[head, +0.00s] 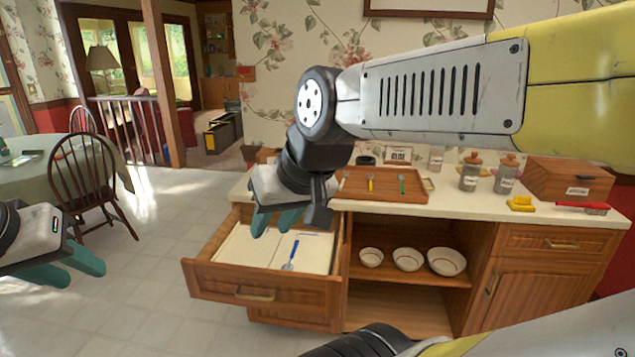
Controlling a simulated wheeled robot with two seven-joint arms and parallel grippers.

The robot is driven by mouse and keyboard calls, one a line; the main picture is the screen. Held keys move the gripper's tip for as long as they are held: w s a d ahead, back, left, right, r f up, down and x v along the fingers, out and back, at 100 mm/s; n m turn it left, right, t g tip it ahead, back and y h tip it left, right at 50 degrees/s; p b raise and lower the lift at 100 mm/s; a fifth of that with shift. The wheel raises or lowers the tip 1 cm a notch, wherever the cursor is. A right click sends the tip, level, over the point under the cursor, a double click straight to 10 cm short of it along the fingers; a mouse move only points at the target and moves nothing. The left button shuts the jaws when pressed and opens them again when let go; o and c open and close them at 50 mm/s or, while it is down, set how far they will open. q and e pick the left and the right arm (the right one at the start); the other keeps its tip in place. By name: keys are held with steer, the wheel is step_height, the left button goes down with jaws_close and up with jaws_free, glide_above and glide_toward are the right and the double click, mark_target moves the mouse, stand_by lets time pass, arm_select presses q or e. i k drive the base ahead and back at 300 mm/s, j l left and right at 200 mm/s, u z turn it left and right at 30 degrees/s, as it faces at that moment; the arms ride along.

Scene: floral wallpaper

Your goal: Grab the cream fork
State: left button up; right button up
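I cannot make out a cream fork for certain. A wooden tray (426,185) on the counter holds small utensils, among them a yellow-handled one (371,183) and a green-handled one (402,185). The open drawer (216,276) has a pale inside and holds a blue-handled utensil (290,257). My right gripper (273,224) is open and empty, with its teal fingers pointing down over the drawer's back part. My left gripper (86,267) is open and empty at the left edge, over the floor. My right arm and gripper may hide part of the tray and drawer.
The counter (460,207) also holds jars (470,174), a wooden box (570,180), a yellow item (520,204) and a red brush (580,207). Bowls (407,260) stand on the shelf below. A chair (88,180) and round table are at left. The floor between is clear.

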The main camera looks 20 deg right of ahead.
mark_target(344, 176)
steer(key=l, duration=0.55)
steer(key=l+u, duration=0.4)
steer(key=l, duration=1.6)
steer(key=i+l+u, duration=0.1)
steer(key=i+l, duration=0.2)
steer(key=l, duration=0.15)
steer(key=i+l+u, duration=0.1)
steer(key=i+l, duration=0.25)
steer(key=l, duration=0.15)
